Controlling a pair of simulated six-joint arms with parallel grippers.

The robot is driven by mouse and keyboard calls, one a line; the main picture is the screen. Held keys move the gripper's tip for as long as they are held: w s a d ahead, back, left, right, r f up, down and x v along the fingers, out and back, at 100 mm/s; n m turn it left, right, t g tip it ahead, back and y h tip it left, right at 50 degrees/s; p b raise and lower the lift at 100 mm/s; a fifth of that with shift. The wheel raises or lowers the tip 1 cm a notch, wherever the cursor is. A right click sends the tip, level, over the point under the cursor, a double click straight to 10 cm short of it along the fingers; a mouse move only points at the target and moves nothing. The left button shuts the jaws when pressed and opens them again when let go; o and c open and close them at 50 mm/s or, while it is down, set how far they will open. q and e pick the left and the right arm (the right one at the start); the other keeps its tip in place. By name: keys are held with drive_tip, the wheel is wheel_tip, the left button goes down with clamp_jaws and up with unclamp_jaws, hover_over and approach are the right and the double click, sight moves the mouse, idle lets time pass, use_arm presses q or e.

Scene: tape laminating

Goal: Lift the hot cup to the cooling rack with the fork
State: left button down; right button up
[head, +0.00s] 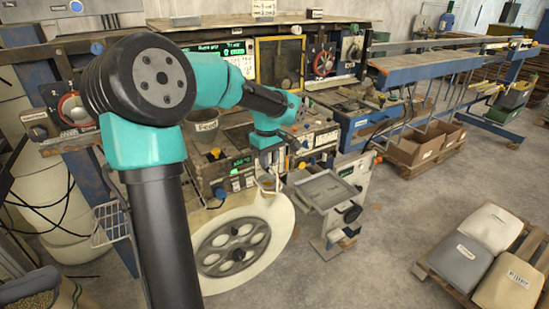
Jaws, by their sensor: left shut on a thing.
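My left arm comes in from the left, and its gripper (268,160) points down over the bench front, above the large pale round plate. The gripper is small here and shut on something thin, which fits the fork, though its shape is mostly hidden. A small orange-brown cup-like thing (267,183) shows just below the fingers. I cannot tell whether the fork touches it. A pale wire rack (113,222), which may be the cooling rack, stands at the left, partly behind my arm. My right gripper is out of view.
The pale round plate (275,222) with a dark spoked wheel (233,247) lies below the gripper. A grey square tray (326,190) stands to its right. A panel with knobs and displays backs the bench. Filled sacks (490,229) lie on a pallet at lower right.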

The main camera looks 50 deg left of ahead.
use_arm(q)
drive_tip(key=s+a+r, duration=0.1)
drive_tip(key=s+a, duration=0.2)
drive_tip(key=s, duration=0.8)
drive_tip(key=s+a+r, duration=0.2)
drive_tip(key=s+a, duration=0.2)
drive_tip(key=s, duration=0.7)
drive_tip(key=shift+s, duration=0.15)
idle(0.9)
drive_tip(key=shift+a, duration=0.1)
